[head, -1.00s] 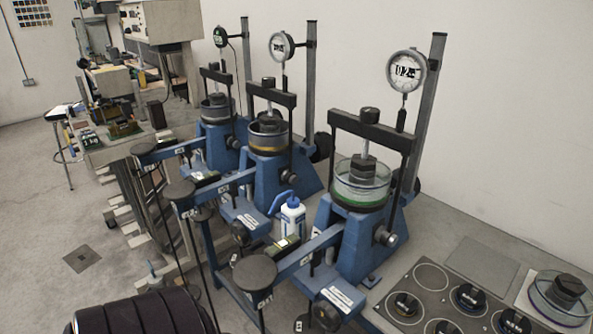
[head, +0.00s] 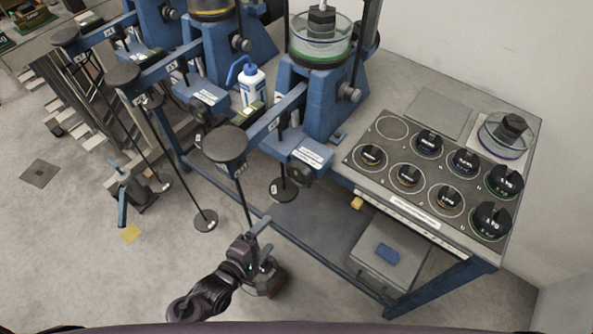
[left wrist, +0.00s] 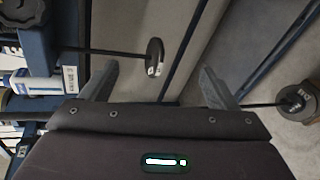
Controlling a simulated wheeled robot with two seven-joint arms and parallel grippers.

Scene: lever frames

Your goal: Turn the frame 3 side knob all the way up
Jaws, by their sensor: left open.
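The nearest lever frame (head: 318,95) is blue and stands at the top centre of the head view. A silver and black knob (head: 349,92) sticks out of its right side. A dark round knob (head: 302,172) sits lower on its front, beside a white label. I cannot read which frame is number 3. My left gripper (head: 265,243) is open and empty, low in front of the bench and well apart from both knobs. Its two spread fingers (left wrist: 158,82) show in the left wrist view with nothing between them. My right gripper is not in view.
A lever arm with a black round weight pad (head: 224,144) juts out near my gripper, with a rod hanging below. A tray of several weights (head: 398,205) lies right of the frame. A white bottle (head: 252,87) stands left. A grey box (head: 391,258) sits underneath.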

